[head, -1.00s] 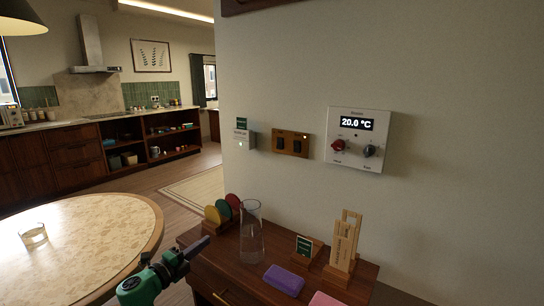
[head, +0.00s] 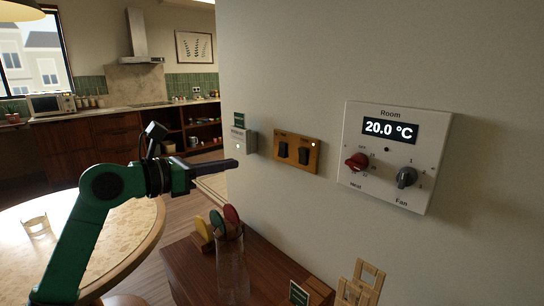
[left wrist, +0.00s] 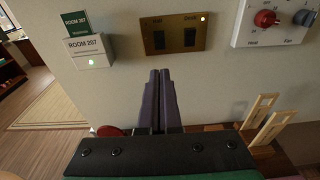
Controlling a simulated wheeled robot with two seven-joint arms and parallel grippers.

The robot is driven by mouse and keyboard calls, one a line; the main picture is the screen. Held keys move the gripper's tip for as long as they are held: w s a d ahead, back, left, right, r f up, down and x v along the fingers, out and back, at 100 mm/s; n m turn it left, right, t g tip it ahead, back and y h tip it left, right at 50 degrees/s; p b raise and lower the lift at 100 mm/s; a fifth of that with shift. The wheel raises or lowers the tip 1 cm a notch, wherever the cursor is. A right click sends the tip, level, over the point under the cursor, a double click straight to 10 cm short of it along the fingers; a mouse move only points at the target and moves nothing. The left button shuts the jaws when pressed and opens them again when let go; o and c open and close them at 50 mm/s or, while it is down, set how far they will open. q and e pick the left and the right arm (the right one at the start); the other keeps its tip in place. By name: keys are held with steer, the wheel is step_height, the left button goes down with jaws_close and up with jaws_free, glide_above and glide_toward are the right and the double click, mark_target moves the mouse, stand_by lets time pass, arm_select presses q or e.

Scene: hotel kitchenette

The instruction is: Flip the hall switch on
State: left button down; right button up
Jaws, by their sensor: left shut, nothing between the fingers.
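A brass-coloured switch plate (head: 298,152) is on the wall with two dark rockers. The left rocker (head: 282,150) and right rocker (head: 304,155) sit side by side, and a small light glows at the plate's upper right corner. In the left wrist view the shut fingers (left wrist: 159,74) point up at the wall just below the plate (left wrist: 173,33). My right gripper is not in view.
A "Room 207" card box (head: 238,140) with a lit green light is left of the plate. A thermostat (head: 387,155) reading 20.0 °C is to its right. Below, a wooden cabinet (head: 190,270) bears a glass carafe (head: 232,270), coloured discs and wooden stands. A round table (head: 110,250) is at left.

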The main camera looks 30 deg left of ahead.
arm_select(q)
steer(key=p, duration=0.3)
glide_toward(281, 155)
steer(key=p+x, duration=0.4)
steer(key=x, duration=0.2)
steer(key=shift+w+r, duration=0.1)
steer(key=shift+r, duration=0.1)
steer(key=shift+w+d+f, duration=0.15)
steer(key=shift+w+f, duration=0.1)
steer(key=shift+w, duration=0.1)
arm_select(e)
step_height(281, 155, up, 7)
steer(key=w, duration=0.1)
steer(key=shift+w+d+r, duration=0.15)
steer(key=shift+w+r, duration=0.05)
